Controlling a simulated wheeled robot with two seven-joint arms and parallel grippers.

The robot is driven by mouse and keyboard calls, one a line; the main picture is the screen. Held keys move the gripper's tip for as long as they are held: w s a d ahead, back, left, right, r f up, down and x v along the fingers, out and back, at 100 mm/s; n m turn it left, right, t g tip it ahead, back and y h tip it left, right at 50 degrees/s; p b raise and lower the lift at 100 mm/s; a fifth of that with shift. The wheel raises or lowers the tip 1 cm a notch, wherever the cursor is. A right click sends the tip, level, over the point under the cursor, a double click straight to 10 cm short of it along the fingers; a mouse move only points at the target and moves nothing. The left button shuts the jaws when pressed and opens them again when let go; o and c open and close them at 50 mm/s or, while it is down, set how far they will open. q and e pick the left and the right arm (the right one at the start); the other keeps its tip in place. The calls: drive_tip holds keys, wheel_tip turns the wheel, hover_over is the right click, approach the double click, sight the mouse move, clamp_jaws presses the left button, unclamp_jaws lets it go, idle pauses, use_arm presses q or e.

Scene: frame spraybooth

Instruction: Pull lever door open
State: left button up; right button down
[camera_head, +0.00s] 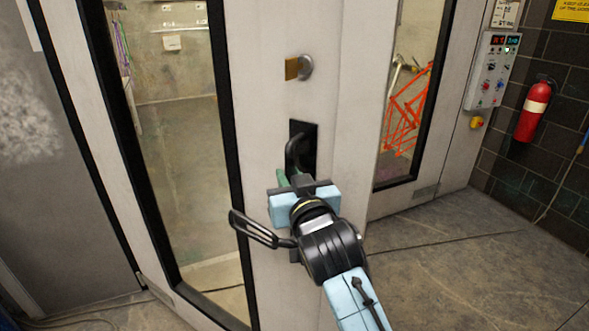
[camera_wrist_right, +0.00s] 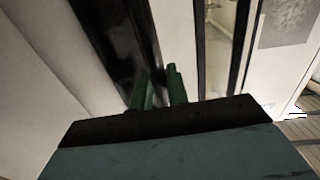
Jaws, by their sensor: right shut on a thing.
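The pale grey door (camera_head: 268,110) has a tall glass pane with a black frame. A black curved handle (camera_head: 292,150) stands out from a black plate on the door; its lower part is hidden behind my gripper. My right gripper (camera_head: 291,180), with green fingers and a light blue body, is at the handle and shut on it. In the right wrist view the two green fingertips (camera_wrist_right: 160,90) are close together beside a dark upright shape (camera_wrist_right: 115,45); the grip itself is hard to see there. My left gripper is not in view.
A brass latch piece with a round knob (camera_head: 299,68) sits above the handle. Another glazed panel at right shows an orange frame (camera_head: 406,112) behind it. A control box (camera_head: 490,70) and a red fire extinguisher (camera_head: 531,112) are on the right wall. The floor at lower right is clear.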

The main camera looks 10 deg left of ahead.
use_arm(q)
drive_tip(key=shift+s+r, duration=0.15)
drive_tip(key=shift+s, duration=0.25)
use_arm(e)
drive_tip(key=shift+s+a+r, duration=0.1)
drive_tip(key=shift+s+a, duration=0.15)
drive_tip(key=shift+s, duration=0.25)
drive_tip(key=shift+s+a+r, duration=0.1)
drive_tip(key=shift+s+a, duration=0.15)
drive_tip(key=shift+s, duration=0.25)
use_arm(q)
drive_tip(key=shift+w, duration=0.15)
use_arm(e)
drive_tip(key=c, duration=1.4)
unclamp_jaws()
drive_tip(key=shift+a+f, duration=0.1)
drive_tip(key=shift+f, duration=0.05)
